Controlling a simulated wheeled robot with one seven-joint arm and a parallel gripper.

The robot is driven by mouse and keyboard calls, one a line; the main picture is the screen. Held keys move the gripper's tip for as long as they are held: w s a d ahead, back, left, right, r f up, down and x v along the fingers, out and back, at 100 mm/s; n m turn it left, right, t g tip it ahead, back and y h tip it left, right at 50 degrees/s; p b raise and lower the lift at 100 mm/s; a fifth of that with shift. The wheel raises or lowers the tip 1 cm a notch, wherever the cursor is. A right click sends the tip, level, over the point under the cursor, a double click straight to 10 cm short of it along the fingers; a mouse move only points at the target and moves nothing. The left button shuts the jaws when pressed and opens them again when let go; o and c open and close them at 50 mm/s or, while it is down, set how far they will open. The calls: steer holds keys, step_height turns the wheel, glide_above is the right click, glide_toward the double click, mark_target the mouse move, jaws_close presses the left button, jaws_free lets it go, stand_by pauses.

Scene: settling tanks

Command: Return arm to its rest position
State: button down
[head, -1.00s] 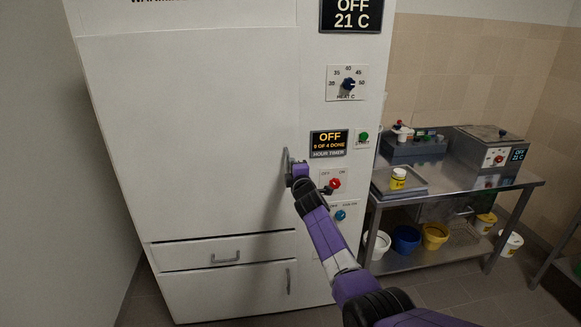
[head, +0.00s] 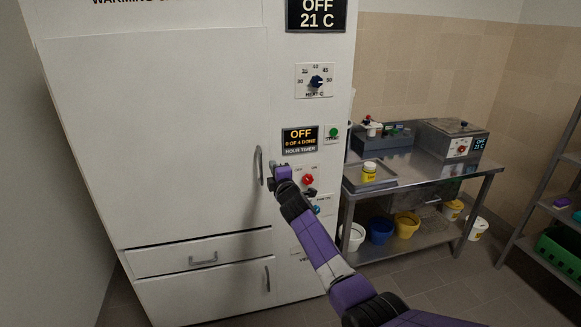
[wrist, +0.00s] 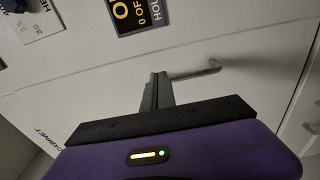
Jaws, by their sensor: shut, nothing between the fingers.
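My gripper (head: 272,178) is at the end of my purple and black arm, in front of the white warming cabinet (head: 170,130). Its fingers are shut and empty in the wrist view (wrist: 157,90). The cabinet's vertical door handle (head: 259,166) is just left of the gripper in the head view. In the wrist view the handle (wrist: 195,72) shows beyond the fingers; whether they touch it I cannot tell. The large door looks closed. The cabinet's displays read OFF, 21 C and 0 of 4 done.
A heat knob (head: 316,82), a red knob (head: 308,179) and a green button (head: 334,132) are on the cabinet's right panel. A steel bench (head: 420,178) with equipment stands to the right. A shelf rack (head: 540,215) is at the far right. Some floor in front is clear.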

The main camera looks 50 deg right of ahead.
steer(key=shift+s+d+p, duration=0.2)
steer(key=shift+s+d, duration=0.65)
steer(key=shift+s, duration=0.3)
steer(key=shift+s+d+p, duration=0.2)
steer(key=shift+s+d, duration=0.6)
steer(key=shift+s, duration=0.3)
steer(key=a+r+m+t, duration=0.2)
steer(key=a+r+m, duration=0.2)
steer(key=a+r, duration=0.1)
steer(key=s+a+f+m+t+y, duration=0.1)
steer(key=s+a+f+m, duration=0.3)
steer(key=a, duration=0.5)
steer(key=s+a+f+m+y+b, duration=0.1)
steer(key=s+a+f, duration=0.1)
steer(key=s+a, duration=0.5)
steer(key=s+a+f+m+t+y, duration=0.1)
steer(key=s+a+f+m, duration=0.25)
steer(key=a, duration=0.65)
steer(key=s+a+f+g+y, duration=0.1)
steer(key=s+a+y, duration=0.1)
steer(key=s+a, duration=0.4)
steer(key=s+a+n+g+y+b, duration=0.1)
steer(key=s+a+y, duration=0.2)
steer(key=s, duration=1.3)
steer(key=s+a+f+g+y+b, duration=0.1)
steer(key=s+a+g+y, duration=0.1)
steer(key=s+a, duration=0.7)
steer(key=s, duration=0.3)
steer(key=shift+a+f+n, duration=0.35)
